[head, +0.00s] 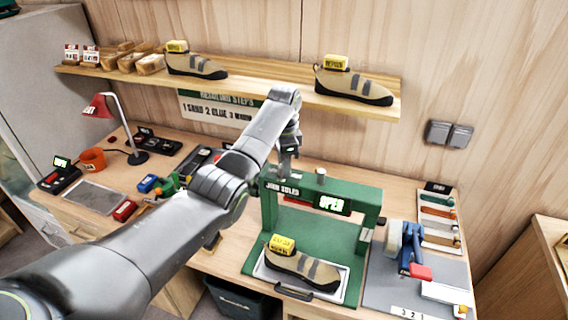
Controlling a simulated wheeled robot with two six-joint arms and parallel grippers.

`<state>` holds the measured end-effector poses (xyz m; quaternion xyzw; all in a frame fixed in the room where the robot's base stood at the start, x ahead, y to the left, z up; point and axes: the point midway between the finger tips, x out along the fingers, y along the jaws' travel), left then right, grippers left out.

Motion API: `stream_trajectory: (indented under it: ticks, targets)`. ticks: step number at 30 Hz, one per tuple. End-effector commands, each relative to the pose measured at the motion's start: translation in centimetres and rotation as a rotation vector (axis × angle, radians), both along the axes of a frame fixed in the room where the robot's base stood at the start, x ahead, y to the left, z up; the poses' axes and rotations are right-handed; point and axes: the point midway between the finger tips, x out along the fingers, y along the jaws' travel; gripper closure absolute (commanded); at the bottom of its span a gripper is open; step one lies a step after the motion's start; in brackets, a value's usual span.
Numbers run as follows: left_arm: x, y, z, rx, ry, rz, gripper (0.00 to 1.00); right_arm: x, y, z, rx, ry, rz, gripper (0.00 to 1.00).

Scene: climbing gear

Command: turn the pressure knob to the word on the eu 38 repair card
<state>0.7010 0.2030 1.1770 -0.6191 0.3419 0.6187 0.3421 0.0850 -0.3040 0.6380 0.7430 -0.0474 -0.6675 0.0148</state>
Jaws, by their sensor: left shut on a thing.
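My left gripper (285,167) points down at the top left of the green press (372,196), which bears a "JOIN SOLES" label. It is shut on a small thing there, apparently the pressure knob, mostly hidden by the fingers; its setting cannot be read. A display (332,204) on the press reads "OPEN". A beige shoe (303,268) with grey straps sits in the press on a tray (340,288), with a yellow card (282,244) on it. The card's small text is too blurred to read. My right gripper is not in view.
A grey metal cylinder (320,174) stands on the press top. Two more shoes, left (196,66) and right (352,86), with yellow cards stand on the wall shelf (270,91). A blue and red tool (410,250) lies right of the press. A red lamp (103,107) stands left.

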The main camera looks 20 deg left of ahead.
Motion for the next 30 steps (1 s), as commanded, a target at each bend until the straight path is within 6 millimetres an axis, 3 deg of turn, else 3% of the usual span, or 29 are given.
stream_trajectory:
  ticks: [15, 30]
  targets:
    - [0.01, -0.06, 0.00, -0.001, -0.001, -0.351, 0.90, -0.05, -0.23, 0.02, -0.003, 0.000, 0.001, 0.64]
    - [0.00, -0.07, -0.01, -0.001, -0.001, -0.423, 0.90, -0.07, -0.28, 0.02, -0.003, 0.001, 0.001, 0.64]
